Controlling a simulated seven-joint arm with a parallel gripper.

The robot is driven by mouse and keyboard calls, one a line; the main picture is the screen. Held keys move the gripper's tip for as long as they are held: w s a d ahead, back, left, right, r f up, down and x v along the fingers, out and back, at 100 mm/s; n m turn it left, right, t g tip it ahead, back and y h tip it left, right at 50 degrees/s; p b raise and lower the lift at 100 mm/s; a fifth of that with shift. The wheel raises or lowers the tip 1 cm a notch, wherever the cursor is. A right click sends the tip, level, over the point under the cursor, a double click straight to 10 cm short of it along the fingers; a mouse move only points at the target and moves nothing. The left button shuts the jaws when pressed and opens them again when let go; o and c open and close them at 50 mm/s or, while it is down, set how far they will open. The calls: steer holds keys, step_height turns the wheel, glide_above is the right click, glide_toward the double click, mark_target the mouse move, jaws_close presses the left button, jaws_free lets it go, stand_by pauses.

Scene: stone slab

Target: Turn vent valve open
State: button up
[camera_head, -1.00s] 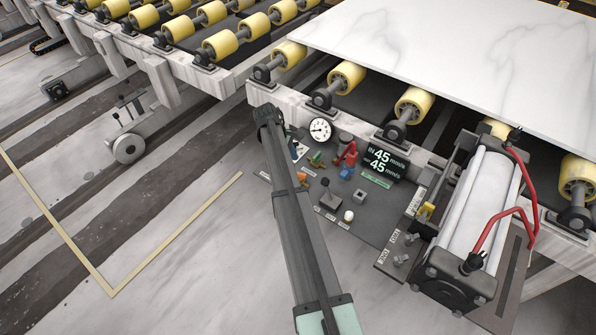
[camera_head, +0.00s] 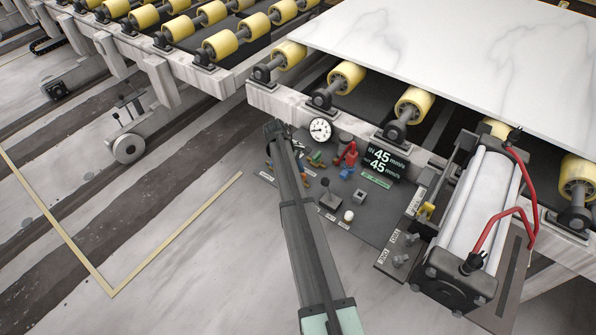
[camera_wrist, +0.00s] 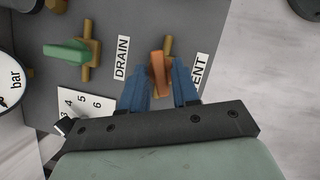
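The vent valve has an orange handle (camera_wrist: 157,73) on a brass body, beside a white label (camera_wrist: 200,72) of which "ENT" shows in the wrist view. My gripper (camera_wrist: 160,79) has two blue fingers, one on each side of the orange handle. They stand apart with the handle between them, and narrow gaps seem to show beside it. Whether either finger touches it is hard to tell. In the head view my arm covers the left part of the control panel (camera_head: 375,215), and my fingers cannot be made out clearly.
A green-handled valve (camera_wrist: 68,52) sits left of the "DRAIN" label (camera_wrist: 121,57). A round gauge (camera_head: 321,130), a red valve (camera_head: 347,152), a black lever (camera_head: 328,195) and a speed display (camera_head: 385,162) crowd the panel. A white cylinder (camera_head: 482,205) stands at right.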

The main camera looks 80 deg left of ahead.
jaws_close()
steer(key=shift+a+m, duration=0.1)
steer(key=shift+m, duration=0.7)
steer(key=shift+w+m+g+h, duration=0.1)
steer(key=shift+m+g+h, duration=0.55)
steer(key=shift+m, duration=0.85)
steer(key=shift+o, duration=1.2)
jaws_free()
